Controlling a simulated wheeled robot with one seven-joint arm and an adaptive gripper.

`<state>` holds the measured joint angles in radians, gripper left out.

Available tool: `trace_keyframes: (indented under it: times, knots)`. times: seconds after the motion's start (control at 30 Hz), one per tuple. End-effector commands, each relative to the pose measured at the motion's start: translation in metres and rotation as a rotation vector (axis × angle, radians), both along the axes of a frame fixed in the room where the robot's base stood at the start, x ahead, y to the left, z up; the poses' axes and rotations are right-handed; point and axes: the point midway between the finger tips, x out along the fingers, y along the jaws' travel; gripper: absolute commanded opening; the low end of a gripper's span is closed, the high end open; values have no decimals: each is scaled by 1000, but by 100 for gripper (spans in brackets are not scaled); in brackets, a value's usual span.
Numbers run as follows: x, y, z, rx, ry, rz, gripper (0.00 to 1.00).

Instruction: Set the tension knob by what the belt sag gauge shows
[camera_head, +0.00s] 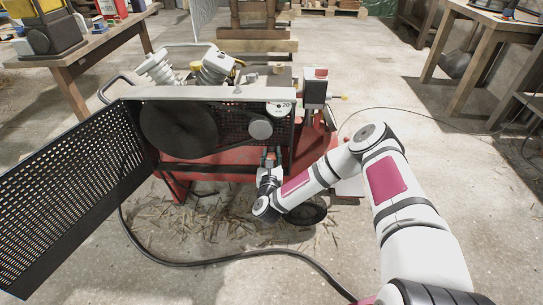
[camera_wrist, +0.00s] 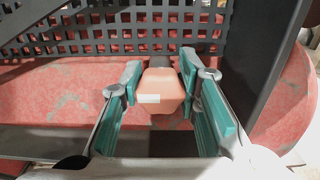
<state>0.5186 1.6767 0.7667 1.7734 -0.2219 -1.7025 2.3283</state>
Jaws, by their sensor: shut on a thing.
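The tension knob (camera_wrist: 160,92) is an orange-pink block with a small pale label, in the middle of the wrist view. My gripper (camera_wrist: 160,85) is shut on it, with a teal finger pad at each side. In the head view my gripper (camera_head: 270,158) is at the lower right of the machine's front and hides most of the knob. The belt sag gauge (camera_head: 282,107) is a small white dial at the top right of the machine front. A "20" seems to show on it, but its pointer is too small to read.
The red machine has a large dark wheel (camera_head: 178,128) and a small grey pulley (camera_head: 260,129). A perforated guard (camera_head: 70,200) swings out at left. A black hose (camera_head: 230,260) crosses the floor. Wooden tables stand at back left (camera_head: 70,60) and right (camera_head: 490,28).

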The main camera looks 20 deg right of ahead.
Motion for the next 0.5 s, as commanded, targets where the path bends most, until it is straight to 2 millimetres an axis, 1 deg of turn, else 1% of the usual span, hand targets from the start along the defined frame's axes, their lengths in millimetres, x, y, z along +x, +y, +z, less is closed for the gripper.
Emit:
trace_keyframes:
  times: [0.27,0.5]
  knots:
    - [0,0,0,-60,19,0,2]
    - [0,1,0,-215,71,0,2]
